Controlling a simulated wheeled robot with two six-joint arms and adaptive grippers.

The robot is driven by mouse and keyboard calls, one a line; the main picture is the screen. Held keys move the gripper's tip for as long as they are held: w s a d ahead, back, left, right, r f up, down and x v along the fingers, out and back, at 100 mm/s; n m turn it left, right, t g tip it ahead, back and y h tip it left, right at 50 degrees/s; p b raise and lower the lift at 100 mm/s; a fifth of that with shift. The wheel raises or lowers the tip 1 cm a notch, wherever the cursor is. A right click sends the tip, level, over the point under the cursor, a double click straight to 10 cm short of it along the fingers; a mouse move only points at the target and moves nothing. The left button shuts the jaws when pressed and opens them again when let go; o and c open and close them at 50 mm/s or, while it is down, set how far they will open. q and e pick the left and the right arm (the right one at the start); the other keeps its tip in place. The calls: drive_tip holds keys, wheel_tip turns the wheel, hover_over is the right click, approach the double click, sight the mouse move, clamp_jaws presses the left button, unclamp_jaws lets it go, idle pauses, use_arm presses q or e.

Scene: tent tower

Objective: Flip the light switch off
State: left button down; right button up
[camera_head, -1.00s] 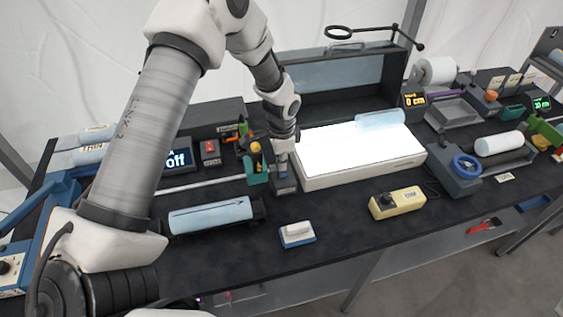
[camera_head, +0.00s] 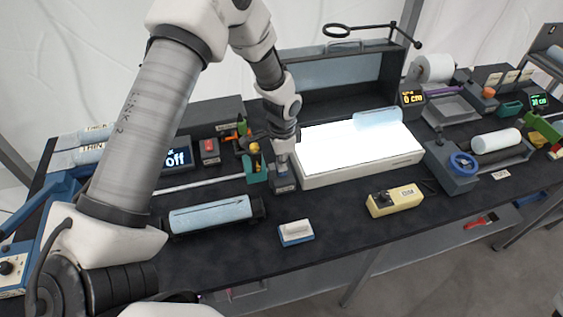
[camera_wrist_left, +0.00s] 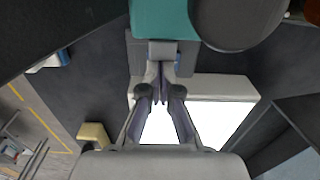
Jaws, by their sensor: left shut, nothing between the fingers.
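The light switch appears to be a small dark grey box (camera_head: 284,184) at the left end of the light box (camera_head: 345,180), whose top panel glows bright white. My left gripper (camera_head: 281,160) points down at this box from above, its fingers together and empty. In the left wrist view, the closed fingertips (camera_wrist_left: 160,90) are close to a light grey lever-like piece (camera_wrist_left: 162,50) on the grey box. I cannot tell whether they touch it. The lever is mostly hidden in the head view. My right gripper is out of view.
A teal holder with tools (camera_head: 254,172) stands just left of the grey box. A yellow dimmer box (camera_head: 395,200) and a white-and-blue block (camera_head: 296,233) sit in front. A cradle with a blue roll (camera_head: 210,214) lies at left. Dark tabletop (camera_head: 340,215) is clear between them.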

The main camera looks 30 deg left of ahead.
use_arm(q)
wheel_tip(320, 180, up, 3)
drive_tip(key=shift+d+p, duration=0.1)
drive_tip(key=shift+p, duration=0.75)
wheel_tip(320, 180, up, 10)
drive_tip(key=b, duration=0.3)
drive_tip(key=shift+a, duration=0.2)
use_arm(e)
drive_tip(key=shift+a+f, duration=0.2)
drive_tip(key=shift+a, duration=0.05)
use_arm(q)
drive_tip(key=shift+w, duration=0.1)
drive_tip(key=n+b, duration=0.1)
drive_tip(key=n, duration=0.8)
drive_tip(key=n+b, duration=0.1)
drive_tip(key=n, duration=0.8)
drive_tip(key=shift+s+d+r+b, duration=0.1)
drive_tip(key=shift+s+d+b, duration=0.1)
drive_tip(key=shift+b, duration=0.15)
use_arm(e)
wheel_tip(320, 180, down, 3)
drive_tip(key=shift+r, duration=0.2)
